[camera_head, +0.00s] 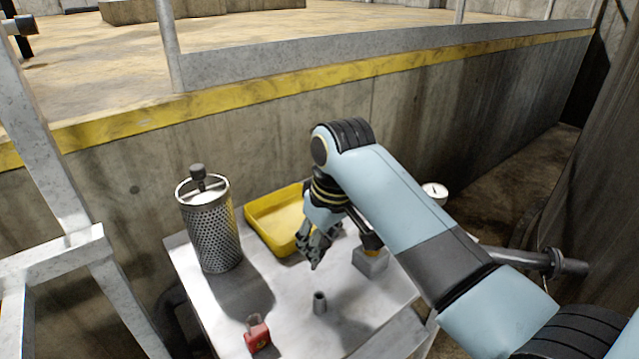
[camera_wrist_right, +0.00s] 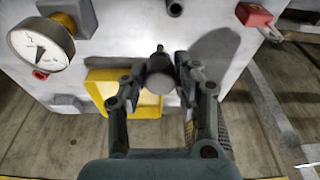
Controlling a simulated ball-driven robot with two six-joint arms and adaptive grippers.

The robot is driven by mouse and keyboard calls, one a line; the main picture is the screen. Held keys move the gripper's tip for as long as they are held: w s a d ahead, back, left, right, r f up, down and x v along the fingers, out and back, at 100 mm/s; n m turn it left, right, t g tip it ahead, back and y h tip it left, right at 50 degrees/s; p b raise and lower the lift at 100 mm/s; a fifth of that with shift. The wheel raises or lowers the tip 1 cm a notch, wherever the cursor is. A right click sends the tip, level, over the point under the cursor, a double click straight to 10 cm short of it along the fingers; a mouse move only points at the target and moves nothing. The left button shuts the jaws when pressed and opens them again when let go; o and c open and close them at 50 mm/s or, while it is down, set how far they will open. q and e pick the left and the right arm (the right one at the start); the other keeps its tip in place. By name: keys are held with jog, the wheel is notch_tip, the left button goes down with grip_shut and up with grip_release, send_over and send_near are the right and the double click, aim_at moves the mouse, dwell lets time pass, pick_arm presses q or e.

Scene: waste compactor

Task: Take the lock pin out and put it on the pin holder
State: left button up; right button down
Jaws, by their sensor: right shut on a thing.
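My right gripper (camera_head: 314,262) is above the table, its fingers pointing down. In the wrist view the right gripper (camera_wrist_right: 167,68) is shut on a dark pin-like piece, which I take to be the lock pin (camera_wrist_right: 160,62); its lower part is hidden. A short grey upright cylinder (camera_head: 319,302), perhaps the pin holder, stands on the table in front of the gripper. It also shows at the top of the wrist view (camera_wrist_right: 175,7), apart from the held piece. My left gripper is not in view.
A perforated metal canister (camera_head: 210,225) stands at the table's left. A yellow tray (camera_head: 262,232) lies behind the gripper. A red block (camera_head: 257,335) is at the front edge and a grey block (camera_head: 370,261) to the right. A round gauge (camera_wrist_right: 40,46) shows in the wrist view.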

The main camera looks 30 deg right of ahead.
pick_arm(q)
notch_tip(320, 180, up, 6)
jog(key=p, duration=0.4)
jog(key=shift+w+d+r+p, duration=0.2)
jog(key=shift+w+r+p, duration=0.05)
jog(key=shift+p, duration=0.05)
pick_arm(e)
notch_tip(320, 180, up, 5)
jog(key=s+a+g, duration=0.1)
jog(key=s+g, duration=0.1)
jog(key=s, duration=0.1)
jog(key=shift+a+m+h, duration=0.3)
jog(key=shift+m, duration=0.1)
jog(key=shift+w+r, duration=0.1)
jog(key=shift+r, duration=0.05)
pick_arm(q)
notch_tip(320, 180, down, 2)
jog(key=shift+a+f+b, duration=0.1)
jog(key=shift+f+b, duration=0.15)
jog(key=shift+b, duration=1)
pick_arm(e)
notch_tip(320, 180, down, 6)
jog(key=shift+r, duration=0.1)
pick_arm(q)
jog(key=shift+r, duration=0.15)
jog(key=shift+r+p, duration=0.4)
jog(key=shift+p, duration=0.2)
